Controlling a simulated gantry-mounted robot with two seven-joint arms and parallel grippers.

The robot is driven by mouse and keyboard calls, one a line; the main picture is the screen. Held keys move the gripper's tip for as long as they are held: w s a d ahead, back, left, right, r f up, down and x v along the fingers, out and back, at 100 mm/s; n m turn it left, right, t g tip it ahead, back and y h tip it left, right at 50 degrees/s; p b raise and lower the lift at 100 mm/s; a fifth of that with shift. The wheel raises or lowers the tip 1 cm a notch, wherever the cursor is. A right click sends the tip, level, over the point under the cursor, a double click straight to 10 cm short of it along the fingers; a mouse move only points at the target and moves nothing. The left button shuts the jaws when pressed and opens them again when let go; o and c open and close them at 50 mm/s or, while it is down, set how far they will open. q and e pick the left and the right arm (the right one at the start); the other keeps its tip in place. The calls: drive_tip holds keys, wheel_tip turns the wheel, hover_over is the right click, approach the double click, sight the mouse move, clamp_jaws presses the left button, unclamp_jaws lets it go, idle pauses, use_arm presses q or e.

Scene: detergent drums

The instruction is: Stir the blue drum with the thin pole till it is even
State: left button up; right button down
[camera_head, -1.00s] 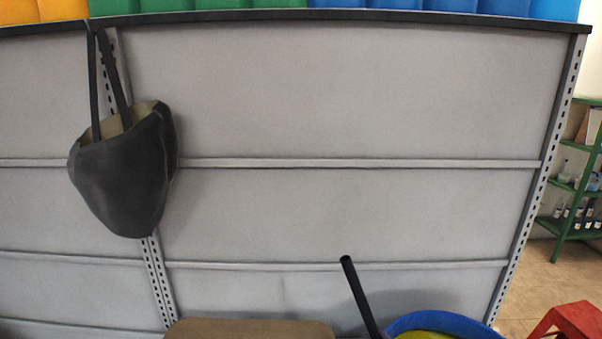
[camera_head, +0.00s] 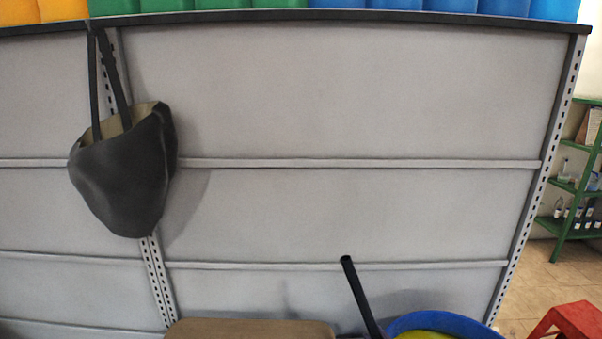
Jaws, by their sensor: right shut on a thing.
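A blue drum (camera_head: 440,322) shows at the bottom edge, right of the middle. Only its upper rim is in view, with something yellow inside it. A thin black pole (camera_head: 360,293) stands tilted just left of the drum, its top leaning left. The pole's lower end is cut off by the bottom edge, so I cannot tell whether it is in the drum. Neither of my grippers can be made out; what holds the pole, if anything, is hidden below the picture.
A grey panel wall (camera_head: 330,110) fills the back, with a dark bag (camera_head: 122,180) hanging at left. A brown flat-topped thing (camera_head: 250,330) is at the bottom, left of the pole. A red stool (camera_head: 570,320) and a green shelf (camera_head: 575,190) stand at right.

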drive_tip(key=shift+s+d+r+p, duration=0.1)
drive_tip(key=shift+d+r+p, duration=0.1)
drive_tip(key=shift+r+p, duration=0.3)
drive_tip(key=shift+d+r+p, duration=0.2)
drive_tip(key=shift+r+p, duration=0.25)
drive_tip(key=shift+r, duration=0.05)
drive_tip(key=shift+d+r, duration=0.15)
drive_tip(key=shift+r, duration=0.1)
drive_tip(key=shift+p, duration=0.3)
drive_tip(key=shift+s, duration=0.1)
